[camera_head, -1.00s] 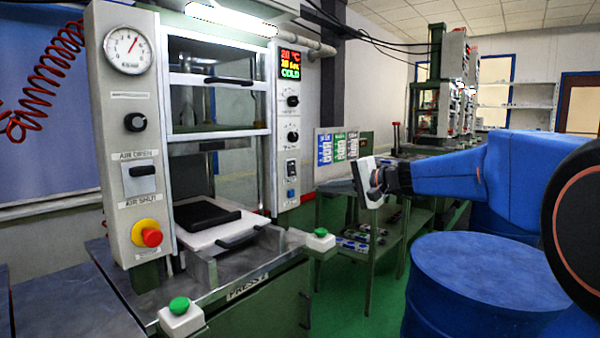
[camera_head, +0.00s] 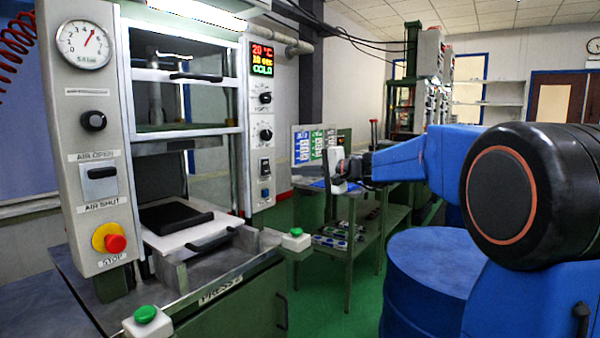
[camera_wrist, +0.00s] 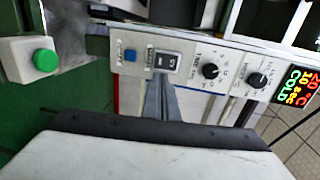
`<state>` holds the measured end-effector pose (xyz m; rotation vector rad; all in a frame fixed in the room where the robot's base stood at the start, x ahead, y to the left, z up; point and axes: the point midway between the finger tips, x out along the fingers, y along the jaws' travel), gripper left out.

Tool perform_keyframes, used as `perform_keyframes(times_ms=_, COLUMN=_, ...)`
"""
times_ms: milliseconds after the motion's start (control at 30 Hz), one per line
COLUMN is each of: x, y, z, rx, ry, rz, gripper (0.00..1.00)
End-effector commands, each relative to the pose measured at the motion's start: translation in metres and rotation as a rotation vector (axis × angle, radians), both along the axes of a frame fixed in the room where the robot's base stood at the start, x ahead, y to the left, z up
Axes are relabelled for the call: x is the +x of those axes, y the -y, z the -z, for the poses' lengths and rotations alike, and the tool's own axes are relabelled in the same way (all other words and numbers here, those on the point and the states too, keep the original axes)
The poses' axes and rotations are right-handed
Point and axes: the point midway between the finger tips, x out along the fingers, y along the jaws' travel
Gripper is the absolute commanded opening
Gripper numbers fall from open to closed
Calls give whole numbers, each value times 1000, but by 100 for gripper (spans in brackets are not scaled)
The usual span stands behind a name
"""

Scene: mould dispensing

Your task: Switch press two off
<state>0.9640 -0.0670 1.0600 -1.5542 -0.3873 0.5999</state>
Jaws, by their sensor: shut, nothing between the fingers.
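Press two (camera_head: 220,288) stands at the left with its label on the green front. Its right control panel (camera_head: 262,130) carries a lit display reading 20 °C, 10 sec and COLD, two black knobs, a rocker power switch (camera_head: 265,167) and a blue button below. My gripper (camera_head: 336,168) is to the right of this panel in the head view, apart from it. In the wrist view my shut, empty fingers (camera_wrist: 162,84) point toward the panel, just beside the rocker switch (camera_wrist: 165,63). The blue button (camera_wrist: 130,55) is left of the switch. I cannot tell the rocker's position.
Green buttons on white boxes (camera_head: 147,322) (camera_head: 296,239) jut from the press front; one shows in the wrist view (camera_wrist: 44,61). A red stop button (camera_head: 115,243) is on the left panel. A blue drum (camera_head: 430,275) and a green shelf table (camera_head: 350,225) stand right.

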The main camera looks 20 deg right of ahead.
Motion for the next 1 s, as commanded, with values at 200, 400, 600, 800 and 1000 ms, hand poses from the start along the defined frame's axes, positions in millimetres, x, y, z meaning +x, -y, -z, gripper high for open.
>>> perform_keyframes(times_ms=200, x=32, y=-24, z=6, rx=0, ry=-1, rz=-3, gripper=0)
perform_keyframes(times_ms=400, x=59, y=-45, z=11, rx=-1, ry=0, rz=-3, gripper=0)
perform_keyframes(times_ms=600, x=79, y=-59, z=14, rx=0, ry=-1, rz=-2, gripper=0)
perform_keyframes(times_ms=800, x=88, y=-64, z=15, rx=-1, ry=1, rz=-1, gripper=0)
perform_keyframes(times_ms=1000, x=88, y=-64, z=15, rx=-1, ry=1, rz=0, gripper=0)
